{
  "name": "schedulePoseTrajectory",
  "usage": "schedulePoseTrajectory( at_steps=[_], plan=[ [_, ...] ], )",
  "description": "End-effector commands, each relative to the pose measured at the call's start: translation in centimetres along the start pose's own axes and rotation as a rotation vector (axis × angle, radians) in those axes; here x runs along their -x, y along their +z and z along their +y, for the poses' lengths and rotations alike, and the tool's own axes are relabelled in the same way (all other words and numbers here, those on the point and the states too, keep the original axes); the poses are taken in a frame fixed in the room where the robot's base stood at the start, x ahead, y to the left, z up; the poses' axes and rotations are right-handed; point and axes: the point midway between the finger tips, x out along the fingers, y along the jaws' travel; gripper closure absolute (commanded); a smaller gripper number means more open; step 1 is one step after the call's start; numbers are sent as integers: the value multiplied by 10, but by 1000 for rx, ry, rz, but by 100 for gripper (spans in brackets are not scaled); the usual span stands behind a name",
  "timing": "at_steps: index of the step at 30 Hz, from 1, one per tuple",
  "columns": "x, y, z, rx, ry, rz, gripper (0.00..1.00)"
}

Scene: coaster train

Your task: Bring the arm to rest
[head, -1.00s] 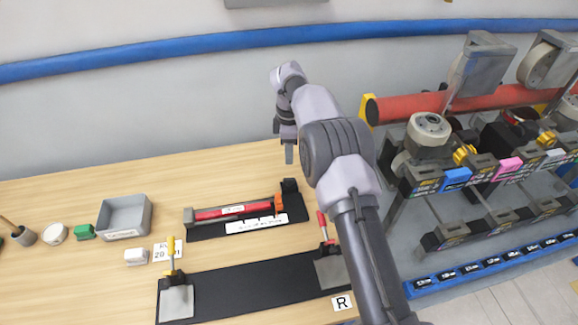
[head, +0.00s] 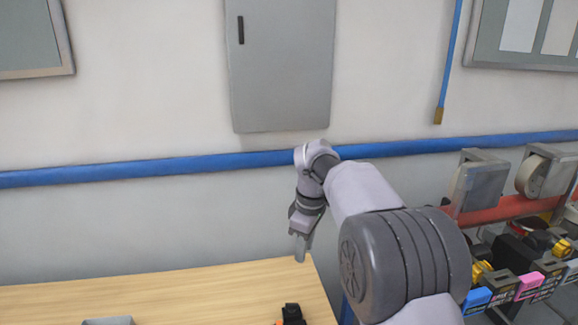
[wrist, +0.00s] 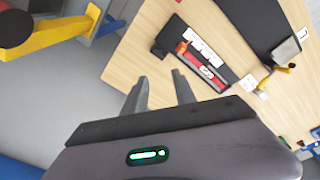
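My arm is raised and bent in the head view, and my gripper (head: 301,248) hangs fingers-down near the back right edge of the wooden table (head: 170,292). In the wrist view my gripper (wrist: 160,92) shows two fingers spread apart with nothing between them. Beyond the fingers, the table also shows in the wrist view (wrist: 150,50). The black holder with the red cylinder (wrist: 205,68) lies on it, apart from my gripper. In the head view most of the table top is below the picture.
A grey wall cabinet (head: 282,65) and a blue wall pipe (head: 130,173) are behind the arm. A yellow bracket (wrist: 55,35) shows in the wrist view. The air around my gripper is clear.

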Motion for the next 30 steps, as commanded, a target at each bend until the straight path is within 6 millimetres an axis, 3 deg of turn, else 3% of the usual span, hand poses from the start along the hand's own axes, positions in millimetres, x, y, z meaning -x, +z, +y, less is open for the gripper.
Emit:
schedulePoseTrajectory(
  at_steps=[3,6,8,9,12,15,19,30],
  plan=[
    [36,55,-57,-350,55,95,67],
    [49,105,-121,-665,81,188,67],
    [42,134,-162,-851,86,249,67],
    [34,152,-188,-967,85,287,67],
    [4,188,-241,-1211,74,374,67],
    [-22,208,-274,-1371,58,431,67],
    [-34,217,-288,-1454,47,460,67],
    [-33,217,-289,-1458,45,458,67]
  ],
)
